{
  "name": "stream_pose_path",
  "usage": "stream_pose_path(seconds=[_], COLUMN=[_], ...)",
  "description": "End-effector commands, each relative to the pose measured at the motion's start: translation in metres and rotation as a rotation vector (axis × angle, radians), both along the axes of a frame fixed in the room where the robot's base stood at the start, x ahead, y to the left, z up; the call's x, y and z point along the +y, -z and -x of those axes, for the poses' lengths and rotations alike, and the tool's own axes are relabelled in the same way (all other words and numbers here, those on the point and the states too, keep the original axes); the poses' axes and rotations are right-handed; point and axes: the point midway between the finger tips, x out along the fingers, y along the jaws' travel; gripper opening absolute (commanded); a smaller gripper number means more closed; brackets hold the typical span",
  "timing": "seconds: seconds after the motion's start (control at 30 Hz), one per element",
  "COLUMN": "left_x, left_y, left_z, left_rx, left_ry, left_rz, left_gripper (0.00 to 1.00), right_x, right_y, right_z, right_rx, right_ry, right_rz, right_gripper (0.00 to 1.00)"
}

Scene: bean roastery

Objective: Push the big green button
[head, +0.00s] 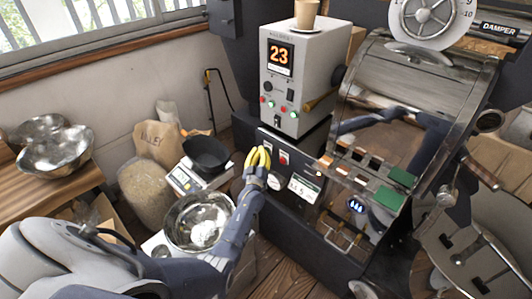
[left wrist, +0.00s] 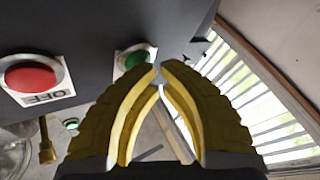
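The big green button (left wrist: 138,59) sits on a white plate on a dark panel in the left wrist view, partly covered by my left fingertips. In the head view it is hidden or too small to make out behind the fingers. My left gripper (head: 258,152) has yellow fingers and is in front of the panel. Its tips (left wrist: 161,67) are nearly together and hold nothing. They overlap the button's edge; I cannot tell whether they touch it. A red button (left wrist: 31,76) labelled OFF is beside it, also in the head view (head: 284,157). My right gripper is not in view.
A white control box (head: 308,62) showing 23 has small lights and a cup (head: 306,14) on top. The roaster drum (head: 400,90) stands to the right. A black bowl (head: 206,154) on a scale and a steel bowl (head: 183,228) are left of my forearm.

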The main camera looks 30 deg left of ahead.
Motion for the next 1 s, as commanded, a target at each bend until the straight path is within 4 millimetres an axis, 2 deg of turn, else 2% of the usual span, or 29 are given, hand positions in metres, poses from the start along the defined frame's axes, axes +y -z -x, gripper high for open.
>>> stream_pose_path(seconds=[0.4, 0.83, 1.0], left_x=[0.003, 0.004, 0.007], left_y=[0.000, 0.000, 0.001], left_z=[0.015, 0.018, 0.030], left_rx=[0.000, 0.000, 0.000], left_ry=[0.000, 0.000, -0.001], left_rz=[0.000, 0.000, 0.000], left_gripper=[0.00, 0.00, 0.00], right_x=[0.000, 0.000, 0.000], right_y=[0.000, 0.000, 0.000], right_z=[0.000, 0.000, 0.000], right_rx=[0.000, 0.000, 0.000], right_ry=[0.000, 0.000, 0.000], right_rz=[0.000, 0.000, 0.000], right_gripper=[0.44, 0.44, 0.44])
